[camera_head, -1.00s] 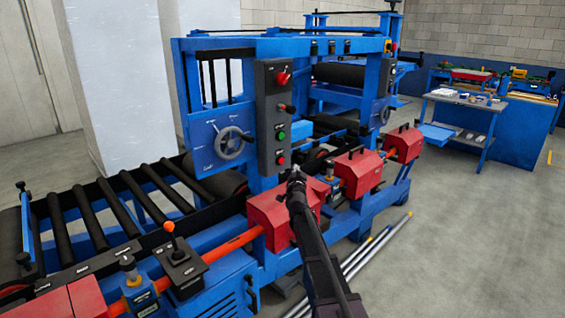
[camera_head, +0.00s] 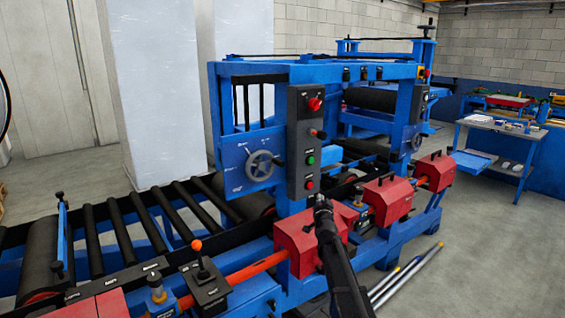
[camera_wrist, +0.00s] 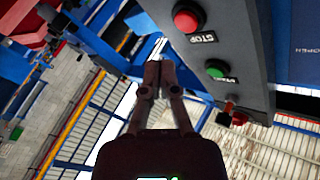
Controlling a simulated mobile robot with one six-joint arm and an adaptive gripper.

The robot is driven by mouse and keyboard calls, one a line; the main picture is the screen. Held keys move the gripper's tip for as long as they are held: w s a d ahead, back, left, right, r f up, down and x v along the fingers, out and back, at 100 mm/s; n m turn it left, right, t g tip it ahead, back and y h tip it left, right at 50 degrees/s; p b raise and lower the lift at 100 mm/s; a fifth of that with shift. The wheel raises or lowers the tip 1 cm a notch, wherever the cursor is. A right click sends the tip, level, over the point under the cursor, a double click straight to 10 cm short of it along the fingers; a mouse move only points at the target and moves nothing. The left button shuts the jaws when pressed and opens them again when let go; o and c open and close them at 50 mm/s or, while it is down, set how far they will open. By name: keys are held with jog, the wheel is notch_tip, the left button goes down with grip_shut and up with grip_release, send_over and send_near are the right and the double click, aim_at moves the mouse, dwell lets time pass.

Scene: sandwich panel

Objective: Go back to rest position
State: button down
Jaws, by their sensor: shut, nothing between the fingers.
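My gripper (camera_head: 322,207) is at the end of my dark arm, in front of the blue machine (camera_head: 285,72) and below its grey control panel (camera_head: 299,140) in the head view. In the wrist view its two fingers (camera_wrist: 158,70) are together with nothing between them. The control panel also shows in the wrist view (camera_wrist: 235,45), close to the fingers, with a red stop button (camera_wrist: 188,17) and a green button (camera_wrist: 216,69). The fingers appear apart from the panel.
Red covers (camera_head: 388,200) line the machine's front near my arm. A roller conveyor (camera_head: 130,225) runs to the left, with an orange-knobbed joystick box (camera_head: 205,285) beside it. Metal rods (camera_head: 405,277) lie on the floor at right. A blue worktable (camera_head: 500,140) stands farther back, with open floor before it.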

jog(key=s+a+f+n+g+y+p, duration=0.2)
jog(key=s+a+f+n+g, duration=0.15)
jog(key=s, duration=0.45)
jog(key=s+a+f+n+g+y+p, duration=0.25)
jog(key=s+f+g, duration=0.25)
jog(key=s, duration=0.3)
jog(key=s+d+f+g+h+p, duration=0.1)
jog(key=s+d+g, duration=0.1)
jog(key=s, duration=0.6)
jog(key=s+d+f+n+g+h+p, duration=0.1)
jog(key=s+d+g, duration=0.1)
jog(key=s+g, duration=0.3)
jog(key=s+d+f+g+h+p, duration=0.1)
jog(key=s+d+g, duration=0.1)
jog(key=s, duration=1)
jog(key=shift+s+d+f+g, duration=0.2)
jog(key=shift+d+g, duration=0.05)
jog(key=shift+g, duration=0.4)
jog(key=shift+h, duration=0.25)
